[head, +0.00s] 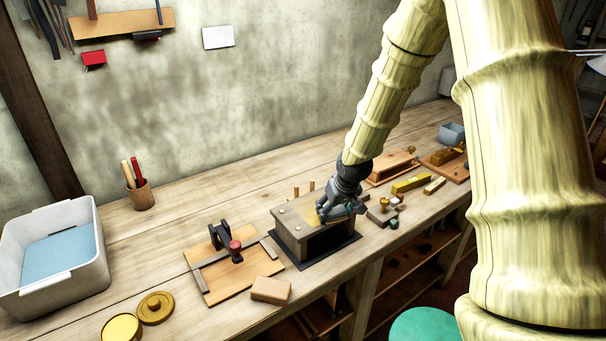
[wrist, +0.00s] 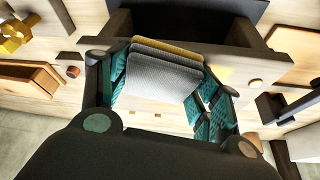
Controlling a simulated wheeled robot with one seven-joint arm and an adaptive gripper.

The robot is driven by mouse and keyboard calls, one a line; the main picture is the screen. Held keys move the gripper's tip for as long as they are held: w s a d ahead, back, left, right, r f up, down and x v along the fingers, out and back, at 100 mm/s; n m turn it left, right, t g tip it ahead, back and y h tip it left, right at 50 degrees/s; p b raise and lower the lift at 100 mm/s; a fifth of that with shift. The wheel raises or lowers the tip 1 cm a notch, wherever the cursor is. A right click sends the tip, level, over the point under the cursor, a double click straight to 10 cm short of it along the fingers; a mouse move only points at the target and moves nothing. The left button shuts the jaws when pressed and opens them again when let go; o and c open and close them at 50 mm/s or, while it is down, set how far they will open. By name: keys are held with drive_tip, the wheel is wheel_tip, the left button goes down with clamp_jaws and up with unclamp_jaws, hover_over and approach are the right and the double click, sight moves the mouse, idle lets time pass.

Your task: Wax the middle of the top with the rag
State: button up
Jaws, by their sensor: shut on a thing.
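A small wooden box-like piece (head: 283,221) with a flat top and round pegs stands on a dark mat (head: 349,242) at mid-bench. My gripper (head: 328,211) is low over the right part of the top. In the wrist view my gripper (wrist: 165,95) is shut on the rag (wrist: 162,78), a folded grey cloth with a mustard-yellow layer at its far edge. Pale wood of the top (wrist: 235,72) and a peg (wrist: 255,82) show beside it. A yellowish patch lies by the fingers in the head view; rag or wax, I cannot tell. Contact is hidden.
An open yellow tin (head: 121,328) and its lid (head: 155,307) are front left. A board with a clamp (head: 234,270) and a tan block (head: 271,290) lie left of the piece. Small blocks and knobs (head: 385,203) crowd its right. A grey tub (head: 53,258) stands far left.

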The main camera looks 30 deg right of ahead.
sight(336, 209)
drive_tip(key=shift+s+r, duration=0.2)
drive_tip(key=shift+s, duration=0.15)
drive_tip(key=shift+s+d+r+p, duration=0.15)
drive_tip(key=shift+r+p, duration=0.45)
drive_tip(key=shift+r, duration=0.3)
drive_tip(key=shift+w+r+p, duration=0.25)
drive_tip(key=shift+r+p, duration=0.55)
drive_tip(key=shift+r, duration=0.15)
wheel_tip(336, 209, up, 2)
drive_tip(key=shift+s+r+p, duration=0.15)
drive_tip(key=shift+r+p, duration=0.05)
drive_tip(key=shift+p, duration=0.65)
drive_tip(key=shift+r+p, duration=0.55)
drive_tip(key=shift+r, duration=0.2)
drive_tip(key=shift+f, duration=0.1)
